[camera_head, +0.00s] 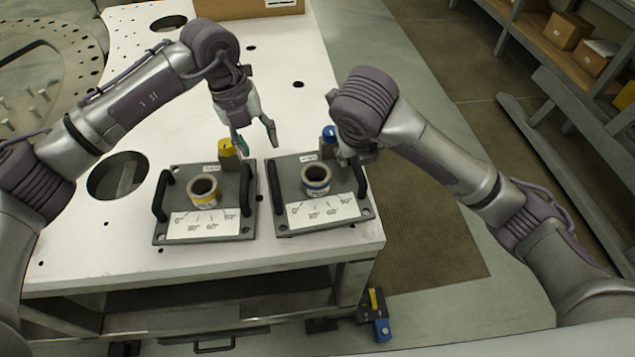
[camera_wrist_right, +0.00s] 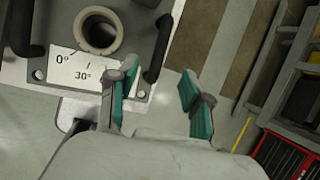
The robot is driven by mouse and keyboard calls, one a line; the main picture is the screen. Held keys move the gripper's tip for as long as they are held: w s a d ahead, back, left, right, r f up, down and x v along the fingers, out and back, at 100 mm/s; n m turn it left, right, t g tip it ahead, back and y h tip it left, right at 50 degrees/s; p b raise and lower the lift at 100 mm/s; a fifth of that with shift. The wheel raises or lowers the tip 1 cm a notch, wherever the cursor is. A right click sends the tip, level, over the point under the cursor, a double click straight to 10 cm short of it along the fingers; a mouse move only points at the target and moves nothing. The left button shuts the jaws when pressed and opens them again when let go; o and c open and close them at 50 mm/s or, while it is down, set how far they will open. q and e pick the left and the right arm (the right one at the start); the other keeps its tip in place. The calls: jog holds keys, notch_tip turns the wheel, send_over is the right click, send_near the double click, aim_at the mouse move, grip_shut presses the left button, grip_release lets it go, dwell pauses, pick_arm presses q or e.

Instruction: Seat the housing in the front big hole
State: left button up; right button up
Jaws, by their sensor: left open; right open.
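The white turret plate (camera_head: 290,108) has a front big hole (camera_head: 118,175) at its left, which looks empty. Two dark fixtures with black handles sit at the plate's front edge. The left fixture (camera_head: 238,172) holds a ring-shaped housing (camera_head: 203,192) with a yellow band; the right one (camera_head: 284,185) holds a similar housing (camera_head: 316,180) with a blue band. I cannot tell which housing the task means. My left gripper (camera_head: 254,136) is open and empty above and behind the fixtures. My right gripper (camera_wrist_right: 160,98) is open and empty near the right fixture's edge; the head view mostly hides its fingers.
A yellow-topped block (camera_head: 229,150) and a blue-topped block (camera_head: 329,138) stand at the fixtures' back. A back big hole (camera_head: 168,22) and a cardboard box (camera_head: 245,7) lie farther off. A large perforated disc (camera_head: 45,65) with bolts is at the left. Shelving stands right.

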aim_at(272, 168)
pick_arm(q)
jog(key=f, duration=0.3)
jog(key=d+f, duration=0.1)
jog(key=f, duration=0.5)
jog(key=shift+d+f, duration=0.25)
jog(key=shift+d, duration=0.15)
pick_arm(e)
jog(key=x, duration=0.9)
jog(key=shift+f, duration=0.25)
pick_arm(q)
jog(key=shift+s+f, duration=0.1)
jog(key=shift+f, duration=0.15)
pick_arm(e)
jog(key=shift+f, duration=0.15)
pick_arm(q)
jog(key=shift+c, duration=0.2)
pick_arm(e)
jog(key=shift+w, duration=0.1)
jog(key=shift+c, duration=0.2)
pick_arm(q)
grip_shut()
pick_arm(e)
grip_shut()
pick_arm(q)
jog(key=shift+w+d+r, duration=0.1)
jog(key=shift+w+r, duration=0.15)
pick_arm(e)
jog(key=shift+w, duration=0.2)
